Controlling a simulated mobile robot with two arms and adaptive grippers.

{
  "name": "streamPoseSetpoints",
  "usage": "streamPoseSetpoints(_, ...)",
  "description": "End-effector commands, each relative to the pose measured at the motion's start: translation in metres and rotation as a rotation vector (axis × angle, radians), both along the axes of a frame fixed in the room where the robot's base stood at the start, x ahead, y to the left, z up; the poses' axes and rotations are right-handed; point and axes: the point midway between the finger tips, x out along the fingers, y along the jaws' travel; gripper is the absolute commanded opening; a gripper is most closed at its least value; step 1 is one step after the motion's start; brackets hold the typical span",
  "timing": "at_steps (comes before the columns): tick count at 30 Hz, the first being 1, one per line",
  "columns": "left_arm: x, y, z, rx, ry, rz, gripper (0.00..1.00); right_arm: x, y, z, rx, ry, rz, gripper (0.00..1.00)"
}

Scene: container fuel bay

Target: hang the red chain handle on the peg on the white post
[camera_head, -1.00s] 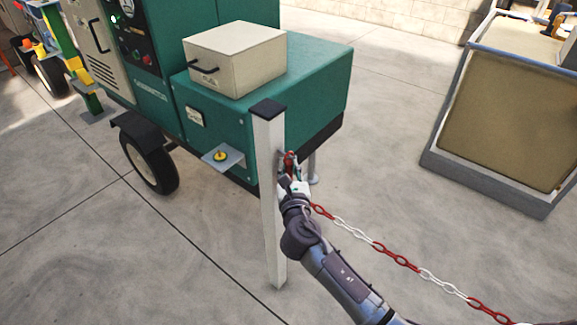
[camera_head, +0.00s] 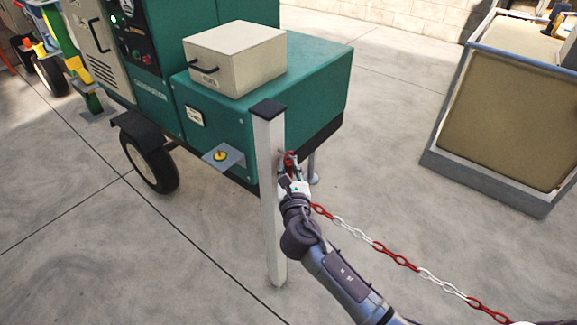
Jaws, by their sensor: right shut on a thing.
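The white post (camera_head: 269,210) with a dark cap stands upright in the middle of the view. The red chain handle (camera_head: 290,160) is at the right side of the post, partly hidden by my right gripper (camera_head: 290,172). My right gripper is shut on the handle, close beside the post. The peg is hidden or too small to make out, so I cannot tell whether the handle is around it. The red and white chain (camera_head: 402,260) runs from near the gripper down to the lower right. My left gripper is not in view.
A green generator trailer (camera_head: 300,90) stands just behind the post, with a beige box (camera_head: 236,58) on top and a wheel (camera_head: 150,160) at left. A grey-framed beige container (camera_head: 515,110) stands at right. Concrete floor is clear at lower left.

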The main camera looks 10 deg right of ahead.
Motion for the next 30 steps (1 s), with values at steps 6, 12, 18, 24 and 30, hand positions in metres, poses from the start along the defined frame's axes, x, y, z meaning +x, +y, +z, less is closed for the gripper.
streamPoseSetpoints(6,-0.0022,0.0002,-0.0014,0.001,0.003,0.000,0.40,-0.0011,-0.0001,-0.0051,-0.001,0.010,0.000,0.00)
streamPoseSetpoints(12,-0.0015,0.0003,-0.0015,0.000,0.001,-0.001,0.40,-0.0009,-0.0002,-0.0041,-0.001,0.009,0.000,0.00)
streamPoseSetpoints(18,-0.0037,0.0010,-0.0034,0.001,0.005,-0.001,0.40,-0.0007,-0.0002,-0.0031,-0.001,0.007,-0.001,0.00)
streamPoseSetpoints(24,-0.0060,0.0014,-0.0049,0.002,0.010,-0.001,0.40,-0.0005,-0.0003,-0.0024,0.000,0.006,-0.001,0.00)
streamPoseSetpoints(30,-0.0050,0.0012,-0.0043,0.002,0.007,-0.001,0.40,-0.0002,-0.0002,-0.0011,-0.001,0.004,0.000,0.44)
